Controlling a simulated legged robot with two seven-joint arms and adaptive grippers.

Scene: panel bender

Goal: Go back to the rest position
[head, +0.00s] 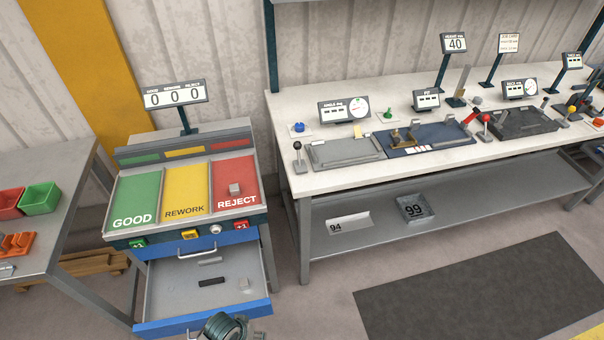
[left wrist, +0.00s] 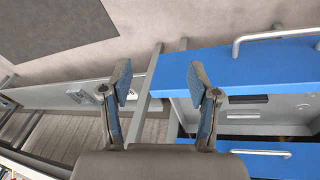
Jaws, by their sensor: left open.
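My left gripper (left wrist: 160,86) shows in the left wrist view with its two fingers spread and nothing between them. It is above the floor by the blue-fronted drawer unit (left wrist: 220,65), apart from it as far as I can tell. In the head view a dark part of my own arm shows at the bottom edge, near the open drawer (head: 172,286); no fingers can be made out there. My right gripper is in neither view.
The sorting stand has green GOOD (head: 136,198), yellow REWORK (head: 186,190) and red REJECT (head: 233,170) areas. A small grey part (head: 235,189) lies on red. The drawer below is pulled out, holding small pieces. A long workbench (head: 300,100) stands right; a dark mat (head: 480,290) lies on floor.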

